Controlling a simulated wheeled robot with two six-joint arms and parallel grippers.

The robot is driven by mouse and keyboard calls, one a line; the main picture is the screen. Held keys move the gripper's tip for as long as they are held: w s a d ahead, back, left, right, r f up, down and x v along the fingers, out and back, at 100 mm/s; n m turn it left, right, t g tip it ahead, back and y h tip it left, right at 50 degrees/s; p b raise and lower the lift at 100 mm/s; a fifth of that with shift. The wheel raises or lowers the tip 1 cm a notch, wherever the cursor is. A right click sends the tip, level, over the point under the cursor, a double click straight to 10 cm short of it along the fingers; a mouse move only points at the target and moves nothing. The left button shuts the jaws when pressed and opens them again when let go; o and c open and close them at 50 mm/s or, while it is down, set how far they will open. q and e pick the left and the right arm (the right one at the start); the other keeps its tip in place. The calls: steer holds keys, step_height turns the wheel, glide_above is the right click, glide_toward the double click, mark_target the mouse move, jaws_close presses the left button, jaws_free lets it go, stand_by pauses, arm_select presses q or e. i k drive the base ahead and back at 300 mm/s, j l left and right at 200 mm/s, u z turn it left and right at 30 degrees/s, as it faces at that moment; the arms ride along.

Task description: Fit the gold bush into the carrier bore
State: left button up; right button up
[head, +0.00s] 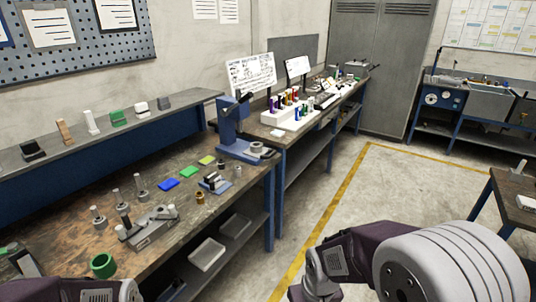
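A small gold bush (200,198) stands near the right front edge of the brown workbench (75,205). A grey fixture with upright posts (148,230) sits to its left on the same bench. A smaller grey block with dark parts (214,183) sits just behind and right of the bush. I cannot tell which of these is the carrier, and no bore can be made out at this size. Parts of my arms show at the bottom left and bottom right. Neither gripper's fingers can be seen, and nothing touches the bush.
A blue press (238,130) stands at the bench's right end. Blue (168,184), green (189,172) and yellow (206,160) pads lie behind the bush. A green ring (103,265) lies near the front. Grey posts (140,188) stand mid-bench. Open floor (385,190) lies to the right.

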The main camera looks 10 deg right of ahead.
mark_target(256, 150)
steer(key=i+l+u, duration=0.25)
steer(key=i, duration=0.15)
steer(key=i+l+u, duration=0.5)
steer(key=i+l, duration=0.15)
steer(key=i+l+u, duration=0.55)
steer(key=l, duration=0.35)
steer(key=i+l+u, duration=0.25)
steer(key=l, duration=0.25)
